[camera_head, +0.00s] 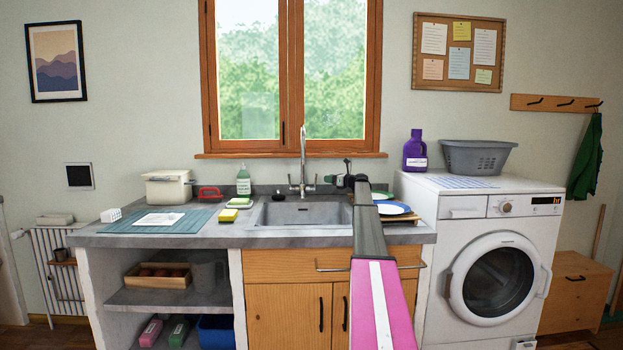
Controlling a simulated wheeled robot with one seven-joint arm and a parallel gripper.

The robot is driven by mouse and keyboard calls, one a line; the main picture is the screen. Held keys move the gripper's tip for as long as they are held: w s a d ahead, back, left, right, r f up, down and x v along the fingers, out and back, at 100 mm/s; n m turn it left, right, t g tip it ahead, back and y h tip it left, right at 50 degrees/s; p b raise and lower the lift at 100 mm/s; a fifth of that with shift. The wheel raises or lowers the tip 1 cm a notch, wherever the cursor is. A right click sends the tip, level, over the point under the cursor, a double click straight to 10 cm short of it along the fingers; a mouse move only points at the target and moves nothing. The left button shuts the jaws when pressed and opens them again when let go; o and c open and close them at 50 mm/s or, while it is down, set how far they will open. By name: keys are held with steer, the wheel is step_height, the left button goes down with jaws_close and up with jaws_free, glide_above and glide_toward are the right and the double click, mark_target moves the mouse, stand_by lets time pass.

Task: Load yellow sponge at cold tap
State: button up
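A yellow sponge (228,215) lies on the grey counter (190,240), left of the sink. A second yellow block (240,202), paler with a green part, lies just behind it. The tall metal tap (303,165) stands at the back of the sink (305,213), with small side handles; which is cold I cannot tell. My arm reaches over the counter from the front right. My gripper (343,179) is small and dark near the sink's back right, right of the tap and well away from the sponge. Its fingers are too small to read.
A blue mat (120,226) lies left. A washing machine (450,240) stands at right.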

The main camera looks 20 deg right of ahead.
steer(key=x, duration=1)
steer(key=shift+w+a, duration=0.1)
steer(key=shift+a, duration=0.1)
jaws_close()
